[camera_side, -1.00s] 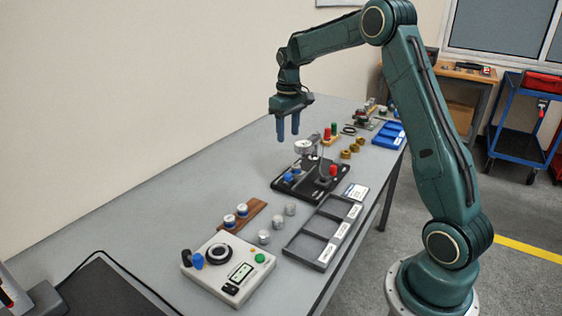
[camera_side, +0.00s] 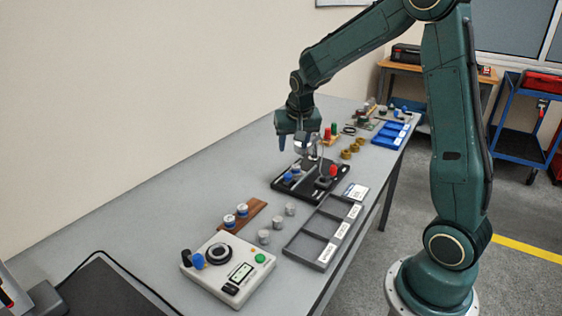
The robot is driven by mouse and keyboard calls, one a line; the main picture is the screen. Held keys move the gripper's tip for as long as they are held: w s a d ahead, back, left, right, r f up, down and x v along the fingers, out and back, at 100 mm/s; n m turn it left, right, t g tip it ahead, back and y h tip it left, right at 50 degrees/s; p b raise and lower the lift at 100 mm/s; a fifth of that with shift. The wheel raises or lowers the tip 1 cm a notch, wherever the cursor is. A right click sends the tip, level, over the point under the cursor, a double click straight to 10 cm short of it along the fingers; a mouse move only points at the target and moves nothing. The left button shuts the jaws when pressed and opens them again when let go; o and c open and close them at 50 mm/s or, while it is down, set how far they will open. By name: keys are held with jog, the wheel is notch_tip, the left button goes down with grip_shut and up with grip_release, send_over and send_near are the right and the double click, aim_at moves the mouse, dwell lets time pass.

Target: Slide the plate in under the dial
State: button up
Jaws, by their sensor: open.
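A black base (camera_side: 283,188) stands mid-table and carries a round-faced dial (camera_side: 309,147) on a thin post. Small blue-topped parts (camera_side: 292,175) sit on the base's left side, below the dial, and a red knob (camera_side: 333,170) stands on its right side. The plate cannot be told apart from the dark base at this size. My gripper (camera_side: 295,143) is open, pointing down, with its fingers at about the height of the dial. One finger shows left of the dial; the other overlaps it in the picture. I cannot tell whether they touch.
A grey tray (camera_side: 290,246) with label cards lies in front, beside several silver cylinders (camera_side: 277,222) and a wooden block (camera_side: 258,206). A white control box (camera_side: 216,283) is nearest. Brass rings (camera_side: 346,154) and a blue tray (camera_side: 378,139) lie behind. The table's left side is clear.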

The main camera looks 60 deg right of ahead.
aim_at(288, 175)
jog(key=shift+x, duration=6.95)
